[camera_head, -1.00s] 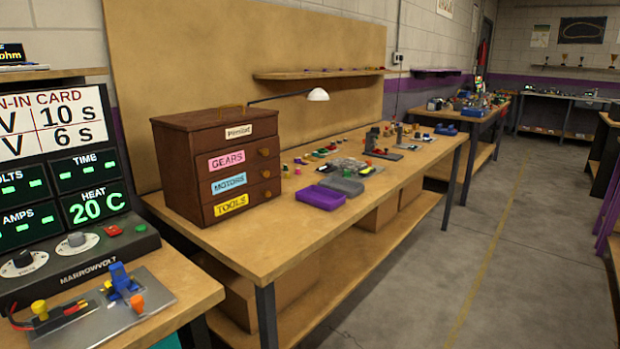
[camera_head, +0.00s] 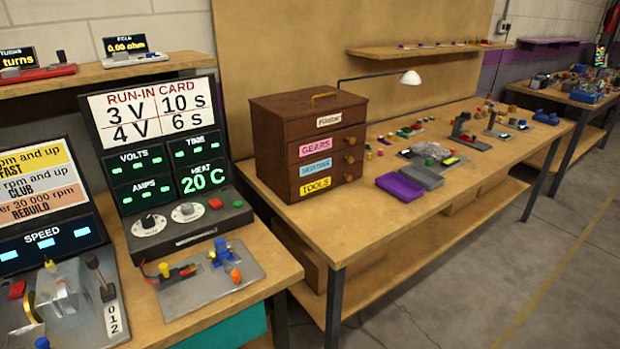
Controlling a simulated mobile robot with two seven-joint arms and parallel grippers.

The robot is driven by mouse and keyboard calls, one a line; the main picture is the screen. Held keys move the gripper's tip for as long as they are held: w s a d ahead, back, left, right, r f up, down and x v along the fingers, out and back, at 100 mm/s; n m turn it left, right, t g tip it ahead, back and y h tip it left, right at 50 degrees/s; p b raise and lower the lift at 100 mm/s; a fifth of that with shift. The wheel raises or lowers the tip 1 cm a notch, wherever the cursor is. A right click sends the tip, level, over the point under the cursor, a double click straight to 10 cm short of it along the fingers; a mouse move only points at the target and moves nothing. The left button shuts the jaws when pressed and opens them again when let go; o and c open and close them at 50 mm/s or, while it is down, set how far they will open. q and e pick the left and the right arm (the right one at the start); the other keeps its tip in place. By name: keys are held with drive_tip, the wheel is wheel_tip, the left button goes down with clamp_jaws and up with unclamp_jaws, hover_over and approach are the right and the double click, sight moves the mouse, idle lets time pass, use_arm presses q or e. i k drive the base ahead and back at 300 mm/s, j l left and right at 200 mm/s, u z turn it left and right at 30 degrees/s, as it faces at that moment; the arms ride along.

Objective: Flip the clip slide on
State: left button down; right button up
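The run-in power supply (camera_head: 185,160) stands on the left bench, with a card, green displays and a sloped control panel. Its heat display reads 20 C. In front of it lies a grey metal plate (camera_head: 205,292). The plate carries a black clip piece with a yellow knob (camera_head: 164,269), a blue cradle (camera_head: 222,252) and an orange knob (camera_head: 236,276). Red and black leads run to the clip piece. Which small part is the clip slide, and its position, I cannot tell at this size. Neither gripper is in view.
A speed meter unit (camera_head: 48,240) with a lever stands left of the supply. To the right, a second bench (camera_head: 370,225) holds a wooden drawer chest (camera_head: 306,145) and purple and grey trays (camera_head: 400,187). A shelf (camera_head: 150,70) hangs above. Open floor lies at lower right.

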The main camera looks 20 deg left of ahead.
sight(168, 277)
drive_tip(key=u, duration=1.45)
